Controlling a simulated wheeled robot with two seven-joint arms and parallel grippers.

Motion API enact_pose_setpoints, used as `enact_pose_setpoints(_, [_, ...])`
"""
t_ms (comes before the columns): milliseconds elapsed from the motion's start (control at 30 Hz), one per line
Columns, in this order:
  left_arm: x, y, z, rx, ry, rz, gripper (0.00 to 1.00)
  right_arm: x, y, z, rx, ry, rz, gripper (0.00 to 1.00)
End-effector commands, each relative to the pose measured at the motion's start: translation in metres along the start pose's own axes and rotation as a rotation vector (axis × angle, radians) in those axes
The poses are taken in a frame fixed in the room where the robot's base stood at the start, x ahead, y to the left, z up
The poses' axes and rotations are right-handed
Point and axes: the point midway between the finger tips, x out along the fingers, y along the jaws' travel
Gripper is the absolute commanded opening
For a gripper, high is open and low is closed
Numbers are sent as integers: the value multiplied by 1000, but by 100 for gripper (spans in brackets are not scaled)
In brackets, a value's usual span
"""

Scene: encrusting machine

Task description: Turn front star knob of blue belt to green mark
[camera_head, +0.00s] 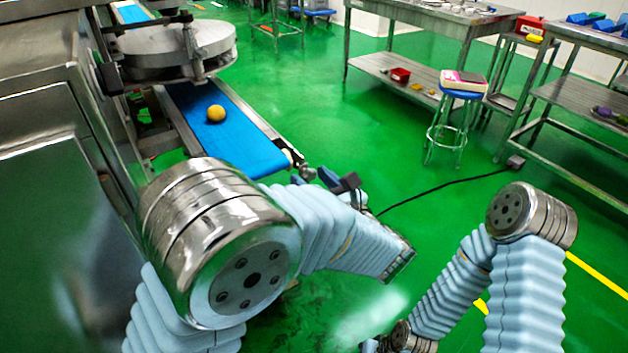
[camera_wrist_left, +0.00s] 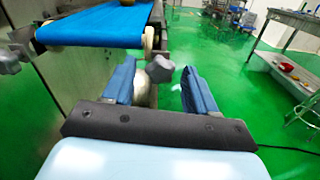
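The blue belt (camera_head: 246,146) runs out from the machine at the left, with a yellow-orange ball (camera_head: 216,113) on it. The belt's end also shows in the left wrist view (camera_wrist_left: 95,28). A grey star knob (camera_wrist_left: 160,68) sits below the belt's right end corner. My left gripper (camera_wrist_left: 158,72) is open, its two blue fingers on either side of the knob with visible gaps. In the head view my left gripper (camera_head: 337,182) is small, near the belt's end and partly hidden by my arm. I cannot make out a green mark on the knob. My right gripper is out of view.
The steel machine body (camera_head: 50,130) stands close at the left, with a round steel table (camera_head: 165,45) above the belt. A blue stool (camera_head: 461,92) and steel tables (camera_head: 430,18) stand farther back. A black cable (camera_head: 440,188) crosses the otherwise open green floor.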

Motion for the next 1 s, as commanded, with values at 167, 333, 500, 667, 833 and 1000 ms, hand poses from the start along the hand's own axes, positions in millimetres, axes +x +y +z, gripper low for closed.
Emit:
enact_pose_setpoints(167, [0,0,1,-2,-1,1,57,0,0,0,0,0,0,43])
enact_pose_setpoints(333, [-10,-1,1,-3,-1,-2,57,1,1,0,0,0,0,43])
enact_pose_setpoints(500, [-46,-1,0,-2,-3,-4,57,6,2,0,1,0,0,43])
enact_pose_setpoints(667, [-86,-1,0,-1,-3,-3,57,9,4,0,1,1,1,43])
enact_pose_setpoints(833, [-119,-1,0,-2,-2,-2,57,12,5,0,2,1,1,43])
enact_pose_setpoints(1000, [-136,0,0,-1,-1,-1,57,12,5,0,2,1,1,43])
